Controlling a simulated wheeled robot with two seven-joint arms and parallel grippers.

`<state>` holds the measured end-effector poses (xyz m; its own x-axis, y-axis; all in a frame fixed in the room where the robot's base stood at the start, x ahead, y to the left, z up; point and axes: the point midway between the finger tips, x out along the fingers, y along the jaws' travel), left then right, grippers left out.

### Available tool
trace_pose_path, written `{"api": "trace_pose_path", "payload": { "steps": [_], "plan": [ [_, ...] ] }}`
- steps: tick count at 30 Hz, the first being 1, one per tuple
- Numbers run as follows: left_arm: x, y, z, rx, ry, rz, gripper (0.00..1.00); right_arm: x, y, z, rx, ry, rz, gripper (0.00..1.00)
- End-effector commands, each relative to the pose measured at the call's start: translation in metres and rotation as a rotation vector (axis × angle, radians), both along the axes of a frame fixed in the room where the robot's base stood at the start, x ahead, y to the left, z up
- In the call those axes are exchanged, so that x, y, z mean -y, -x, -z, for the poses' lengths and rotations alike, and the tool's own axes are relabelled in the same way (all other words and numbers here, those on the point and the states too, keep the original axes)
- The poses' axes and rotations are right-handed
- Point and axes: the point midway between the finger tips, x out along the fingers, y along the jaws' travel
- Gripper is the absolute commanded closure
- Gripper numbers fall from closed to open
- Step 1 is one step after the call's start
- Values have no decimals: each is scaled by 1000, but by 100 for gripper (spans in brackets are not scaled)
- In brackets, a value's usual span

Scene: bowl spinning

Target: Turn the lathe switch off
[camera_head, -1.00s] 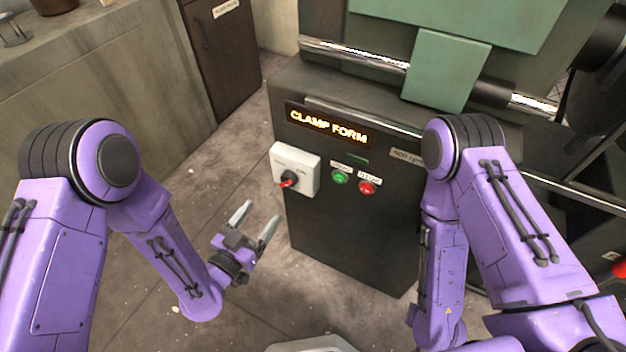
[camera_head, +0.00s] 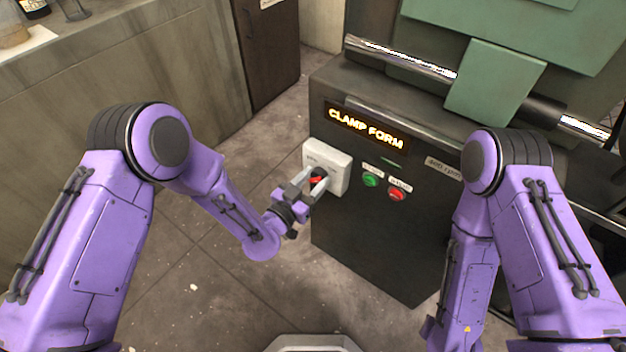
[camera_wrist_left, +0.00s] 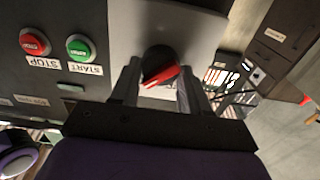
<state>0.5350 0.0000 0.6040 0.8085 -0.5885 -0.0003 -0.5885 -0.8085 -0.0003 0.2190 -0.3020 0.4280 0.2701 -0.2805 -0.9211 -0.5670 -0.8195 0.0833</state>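The lathe switch is a black knob with a red pointer (camera_wrist_left: 160,70) on a light grey box (camera_head: 341,163), on the front of the dark lathe cabinet. In the head view my left gripper (camera_head: 313,180) is at the box, its two fingers spread in front of the knob and partly covering it. In the left wrist view the left gripper (camera_wrist_left: 158,85) is open, with one finger on each side of the knob; I cannot tell whether either finger touches it. My right arm (camera_head: 480,230) hangs at the right; its gripper is out of view.
A green button (camera_head: 371,180) and a red button (camera_head: 397,194) sit right of the switch box. A lit sign (camera_head: 366,127) reads "CLAMP FORM". A concrete counter (camera_head: 130,85) stands at the back left. The floor before the cabinet is clear.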

Motion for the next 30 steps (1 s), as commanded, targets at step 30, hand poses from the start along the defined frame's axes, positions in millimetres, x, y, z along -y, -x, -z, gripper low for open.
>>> {"api": "trace_pose_path", "payload": {
  "steps": [30],
  "plan": [
    [-3,-1,1,-288,395,-3,85,0,0,3,0,0,0,57]
  ]
}}
